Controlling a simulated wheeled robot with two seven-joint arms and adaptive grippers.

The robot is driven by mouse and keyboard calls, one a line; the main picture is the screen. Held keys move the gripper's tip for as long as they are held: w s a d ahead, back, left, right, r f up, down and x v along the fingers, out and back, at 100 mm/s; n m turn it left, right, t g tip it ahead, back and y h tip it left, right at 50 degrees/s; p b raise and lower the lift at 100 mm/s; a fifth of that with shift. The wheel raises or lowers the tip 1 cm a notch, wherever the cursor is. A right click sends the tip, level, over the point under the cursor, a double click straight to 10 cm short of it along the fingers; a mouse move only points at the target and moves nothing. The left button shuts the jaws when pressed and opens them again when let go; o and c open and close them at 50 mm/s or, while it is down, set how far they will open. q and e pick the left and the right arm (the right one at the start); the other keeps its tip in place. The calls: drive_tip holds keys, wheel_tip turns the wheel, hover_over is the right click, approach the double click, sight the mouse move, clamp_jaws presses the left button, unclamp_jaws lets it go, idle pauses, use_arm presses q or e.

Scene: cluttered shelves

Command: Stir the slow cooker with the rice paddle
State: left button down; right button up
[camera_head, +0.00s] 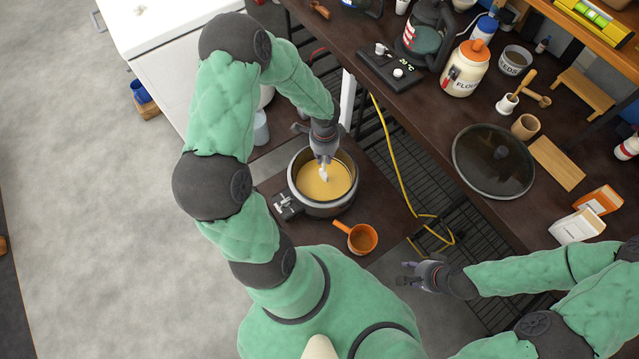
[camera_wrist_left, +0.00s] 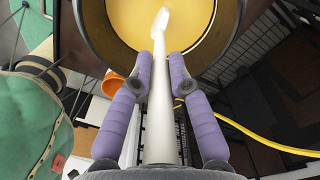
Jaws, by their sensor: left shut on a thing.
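The slow cooker (camera_head: 300,203) stands on a dark low table, its pot open and holding a yellow liquid (camera_head: 318,186). Its rim (camera_wrist_left: 92,25) and the yellow liquid (camera_wrist_left: 196,20) fill the top of the left wrist view. My left gripper (camera_head: 324,158) is over the pot, shut on the white rice paddle (camera_wrist_left: 158,90). The paddle's handle runs between the purple fingers, and its tip (camera_head: 323,174) reaches into the pot over the yellow contents; how deep I cannot tell. My right gripper (camera_head: 411,274) is empty, its fingers apart, to the right of the low table.
An orange cup with a handle (camera_head: 362,238) stands just in front of the cooker. A glass lid (camera_head: 493,160) lies on the dark counter at right, near a flour jar (camera_head: 466,66). A yellow cable (camera_head: 394,160) hangs between counter and low table.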

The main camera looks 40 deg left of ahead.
use_arm(q)
drive_tip(key=shift+r+p, duration=2.85)
drive_tip(key=shift+r, duration=0.75)
wheel_tip(320, 180, up, 5)
drive_tip(key=p, duration=0.4)
